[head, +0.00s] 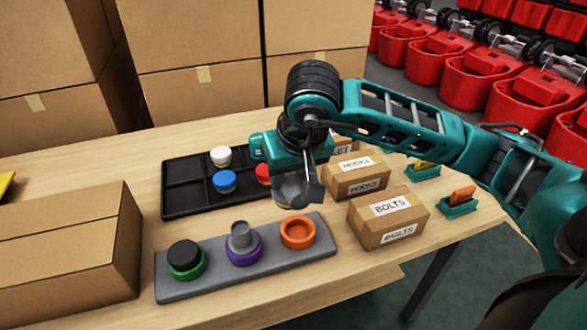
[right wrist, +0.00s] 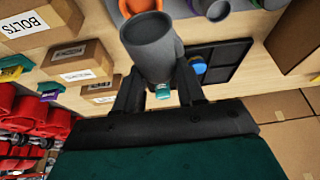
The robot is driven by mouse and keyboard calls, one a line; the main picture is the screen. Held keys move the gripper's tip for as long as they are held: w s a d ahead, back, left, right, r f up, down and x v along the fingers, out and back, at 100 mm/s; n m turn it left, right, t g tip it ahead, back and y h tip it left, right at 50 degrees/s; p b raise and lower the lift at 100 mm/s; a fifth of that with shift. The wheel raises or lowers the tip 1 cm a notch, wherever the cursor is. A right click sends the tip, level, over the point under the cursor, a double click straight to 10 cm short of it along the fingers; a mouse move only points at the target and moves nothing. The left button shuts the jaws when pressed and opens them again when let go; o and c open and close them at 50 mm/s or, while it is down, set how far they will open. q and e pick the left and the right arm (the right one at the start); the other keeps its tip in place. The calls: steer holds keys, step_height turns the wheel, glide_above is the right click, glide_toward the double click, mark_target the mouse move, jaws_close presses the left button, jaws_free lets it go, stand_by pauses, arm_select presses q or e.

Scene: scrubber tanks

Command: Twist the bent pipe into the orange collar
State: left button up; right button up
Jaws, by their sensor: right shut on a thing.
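My right gripper (head: 306,180) is shut on the grey bent pipe (head: 291,193). In the right wrist view the pipe (right wrist: 150,48) sits between the two fingers (right wrist: 159,88), its wide end toward the collars. The orange collar (head: 297,234) is on the grey base strip (head: 213,278) at its right end, and its opening shows empty in the head view. The pipe is just above and behind this collar, outside its opening. The collar also shows partly behind the pipe in the right wrist view (right wrist: 136,6). My left gripper is not in view.
The purple collar (head: 244,253) holds a grey pipe piece; the green collar (head: 187,266) holds a black one. A dark tray (head: 180,198) with white, blue and red caps lies behind. A BOLTS box (head: 387,219) stands close on the right, a large carton (head: 70,255) at left.

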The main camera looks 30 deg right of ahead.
mark_target(300, 180)
steer(key=shift+d+f+m+h, duration=0.35)
steer(key=shift+d+f, duration=0.4)
steer(key=shift+d, duration=0.3)
steer(key=shift+s+f, duration=0.1)
steer(key=shift+f, duration=0.3)
steer(key=shift+f+b, duration=0.55)
steer(key=shift+f, duration=0.1)
steer(key=shift+f+b, duration=0.5)
steer(key=shift+f, duration=0.35)
steer(key=shift+f+b, duration=0.65)
steer(key=shift+f, duration=0.1)
steer(key=shift+f+b, duration=0.35)
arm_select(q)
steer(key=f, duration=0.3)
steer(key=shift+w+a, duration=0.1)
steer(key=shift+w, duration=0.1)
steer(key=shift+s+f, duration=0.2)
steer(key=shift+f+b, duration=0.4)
arm_select(e)
steer(key=shift+f, duration=0.15)
